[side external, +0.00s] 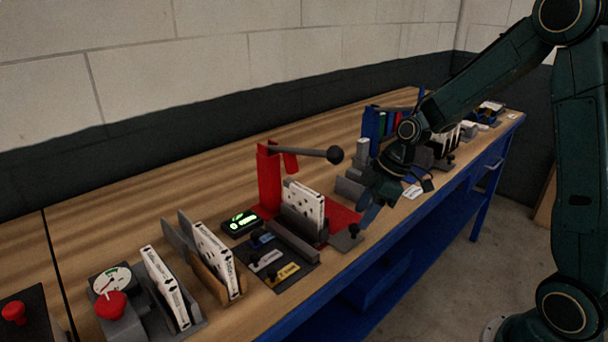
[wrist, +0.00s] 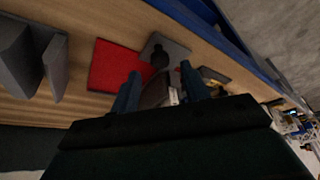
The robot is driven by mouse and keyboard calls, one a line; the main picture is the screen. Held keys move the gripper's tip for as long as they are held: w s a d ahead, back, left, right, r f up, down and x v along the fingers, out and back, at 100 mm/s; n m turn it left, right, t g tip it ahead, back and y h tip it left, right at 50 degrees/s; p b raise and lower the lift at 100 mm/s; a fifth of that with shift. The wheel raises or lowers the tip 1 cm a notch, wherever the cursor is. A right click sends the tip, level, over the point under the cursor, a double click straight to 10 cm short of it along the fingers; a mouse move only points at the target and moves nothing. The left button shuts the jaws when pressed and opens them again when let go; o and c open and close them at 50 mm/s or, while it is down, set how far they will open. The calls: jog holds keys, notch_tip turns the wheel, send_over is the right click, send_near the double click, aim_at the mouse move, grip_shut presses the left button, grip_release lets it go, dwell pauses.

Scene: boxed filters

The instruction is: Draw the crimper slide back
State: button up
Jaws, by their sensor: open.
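The red crimper (side external: 268,182) stands on the bench with its lever raised and its black ball to the right. Its red base (side external: 345,216) also shows in the wrist view (wrist: 112,66). A white boxed filter (side external: 305,205) stands upright in the grey holder on it. The slide's grey plate (side external: 342,243) carries a black knob (side external: 354,230) at the bench's front side. The knob also shows in the wrist view (wrist: 160,57), just beyond the fingertips. My gripper (wrist: 160,76) is open and empty, its fingers apart on either side of the knob's line. In the side view my gripper (side external: 390,202) hangs right of the knob, apart from it.
A black box with a green display (side external: 242,222) and a panel with coloured labels (side external: 278,265) lie left of the crimper. Racked filters (side external: 216,258) and a gauge with a red knob (side external: 110,298) stand further left. Blue racks (side external: 371,124) stand behind my arm.

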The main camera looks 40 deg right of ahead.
aim_at(355, 226)
jog(key=shift+x, duration=1.7)
grip_shut()
